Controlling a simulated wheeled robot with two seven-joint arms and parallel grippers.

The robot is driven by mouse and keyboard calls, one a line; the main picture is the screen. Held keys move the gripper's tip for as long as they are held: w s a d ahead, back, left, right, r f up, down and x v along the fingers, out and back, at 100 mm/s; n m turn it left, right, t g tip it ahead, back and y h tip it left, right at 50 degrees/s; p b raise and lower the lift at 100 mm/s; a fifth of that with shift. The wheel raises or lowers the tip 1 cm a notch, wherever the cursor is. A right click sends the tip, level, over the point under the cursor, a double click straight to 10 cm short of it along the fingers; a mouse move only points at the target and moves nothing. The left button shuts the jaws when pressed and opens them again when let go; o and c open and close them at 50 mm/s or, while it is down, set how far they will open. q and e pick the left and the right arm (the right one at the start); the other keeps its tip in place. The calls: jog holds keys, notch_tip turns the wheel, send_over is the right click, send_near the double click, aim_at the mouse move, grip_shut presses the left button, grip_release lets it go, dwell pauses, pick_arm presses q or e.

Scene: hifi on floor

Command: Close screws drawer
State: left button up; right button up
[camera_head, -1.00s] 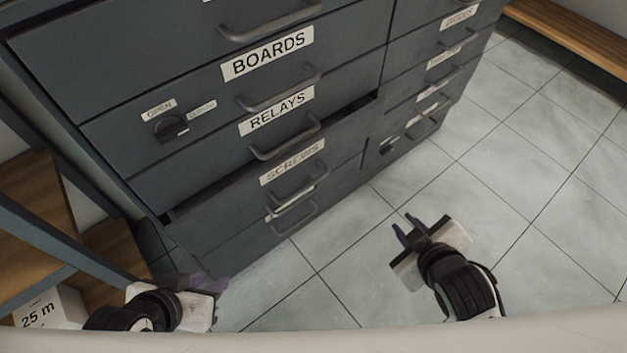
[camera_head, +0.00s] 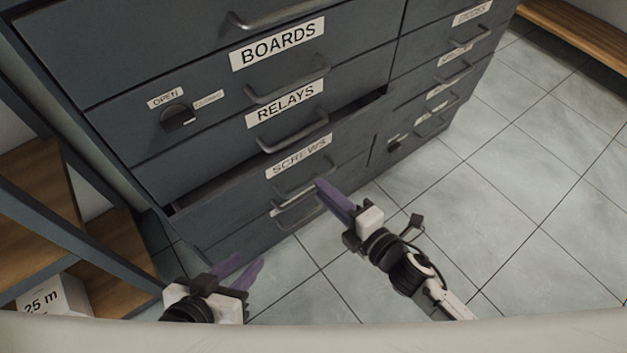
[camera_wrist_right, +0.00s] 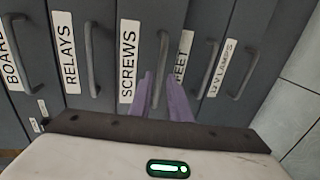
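The screws drawer (camera_head: 245,197), grey with a white SCREWS label (camera_head: 298,157), stands out from the cabinet, with a dark gap along its top edge. Its label also shows sideways in the right wrist view (camera_wrist_right: 129,61), beside its bar handle (camera_wrist_right: 163,55). My right gripper (camera_head: 320,186) reaches to the drawer's front near its handle. In the right wrist view its purple fingers (camera_wrist_right: 159,80) have a narrow gap between them, with the handle beyond the tips; contact cannot be told. My left gripper (camera_head: 250,260) is open and empty, low in front of the cabinet's left side.
The relays drawer (camera_head: 284,103) and boards drawer (camera_head: 278,43) are above. A knob (camera_head: 178,117) sits at the left. A wooden shelf (camera_head: 110,255) with a box (camera_head: 52,296) stands at the left. Tiled floor (camera_head: 520,190) is clear at the right.

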aim_at(313, 180)
jog(key=b+x, duration=0.1)
jog(key=x, duration=0.4)
jog(key=shift+w+a, duration=0.1)
jog(key=shift+w, duration=0.1)
grip_shut()
